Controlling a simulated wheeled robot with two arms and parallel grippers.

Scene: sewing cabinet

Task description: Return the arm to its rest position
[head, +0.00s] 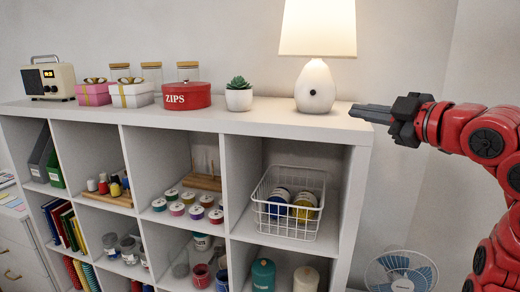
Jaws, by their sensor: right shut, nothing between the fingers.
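My right arm comes in from the right edge, red with black joints. Its dark gripper (370,113) points left, with the fingers together and nothing between them. In the picture the fingertips overlap the right end of the white cabinet's top (258,117), right of the lamp (316,88). I cannot tell whether they touch it. My left gripper does not show.
On the cabinet top stand a radio (48,79), gift boxes (132,94), jars, a red ZIPS tin (187,96) and a plant (239,97). A wire basket (289,204) sits in a cubby. A fan (401,272) stands at lower right.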

